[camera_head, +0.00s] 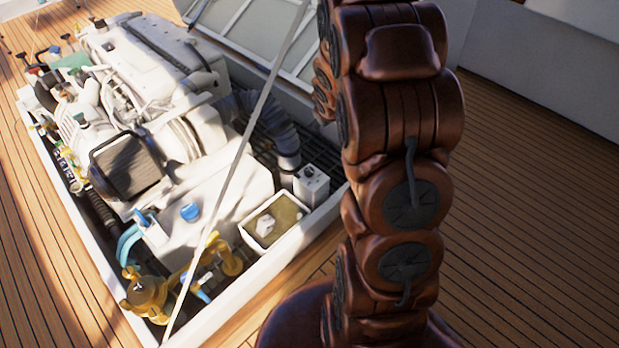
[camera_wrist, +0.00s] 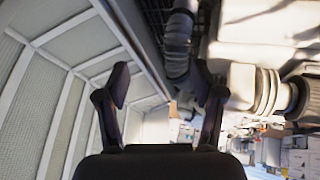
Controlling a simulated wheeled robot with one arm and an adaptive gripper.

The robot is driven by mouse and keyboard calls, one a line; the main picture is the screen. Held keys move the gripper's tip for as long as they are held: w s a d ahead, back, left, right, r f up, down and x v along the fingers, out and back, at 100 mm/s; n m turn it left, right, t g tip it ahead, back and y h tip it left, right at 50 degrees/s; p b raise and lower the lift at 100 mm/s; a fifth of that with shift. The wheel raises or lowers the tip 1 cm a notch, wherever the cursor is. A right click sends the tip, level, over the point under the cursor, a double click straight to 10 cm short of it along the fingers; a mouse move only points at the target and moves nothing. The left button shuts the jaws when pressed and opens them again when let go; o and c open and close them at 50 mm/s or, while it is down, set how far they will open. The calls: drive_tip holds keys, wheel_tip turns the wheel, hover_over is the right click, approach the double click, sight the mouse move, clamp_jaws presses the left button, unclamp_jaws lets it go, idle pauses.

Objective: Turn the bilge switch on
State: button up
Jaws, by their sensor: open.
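A small white box (camera_head: 311,185) with dark marks on its faces stands at the right inner edge of the engine hatch; it may be the bilge switch, but its lever position is too small to tell. I cannot make out the switch in the wrist view. My gripper (camera_wrist: 163,92) shows in the wrist view with its two dark fingers apart and nothing between them. It points along the hatch, with the framed lid to the left and the engine to the right. In the head view my arm rises out of the top, and the gripper is not visible.
The hatch holds a white engine (camera_head: 150,65), a ribbed grey hose (camera_head: 270,125), an open square bin (camera_head: 291,218) and brass valves (camera_head: 150,295). A thin pale strut (camera_head: 240,155) crosses diagonally. The raised lid (camera_head: 245,35) stands behind. Wooden deck (camera_head: 530,200) at right is clear.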

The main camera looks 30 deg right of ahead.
drive_tip(key=w+d+f+t+y+b, duration=0.1)
drive_tip(key=w+d+f+b, duration=0.15)
drive_tip(key=f, duration=0.45)
drive_tip(key=w+d+f+n+t+b, duration=0.1)
drive_tip(key=f+t+b, duration=0.15)
drive_tip(key=f, duration=0.45)
drive_tip(key=w+d+f+y+b, duration=0.1)
drive_tip(key=w+f+b, duration=0.15)
drive_tip(key=f, duration=0.45)
drive_tip(key=t+y+b, duration=0.3)
drive_tip(key=t+b, duration=0.1)
drive_tip(key=b, duration=0.3)
approach(310, 171)
drive_tip(key=w, duration=0.2)
drive_tip(key=shift+w+f, duration=0.2)
drive_tip(key=shift+w, duration=0.1)
drive_tip(key=shift+s+a+f, duration=0.1)
drive_tip(key=shift+a+f, duration=0.05)
drive_tip(key=shift+f, duration=0.3)
drive_tip(key=b+x, duration=0.1)
drive_tip(key=x, duration=0.5)
drive_tip(key=shift+w+a+f+b, duration=0.15)
drive_tip(key=shift+w+b, duration=0.2)
drive_tip(key=shift+w+f, duration=0.1)
drive_tip(key=shift+w, duration=0.4)
drive_tip(key=c, duration=1.1)
drive_tip(key=shift+c, duration=0.2)
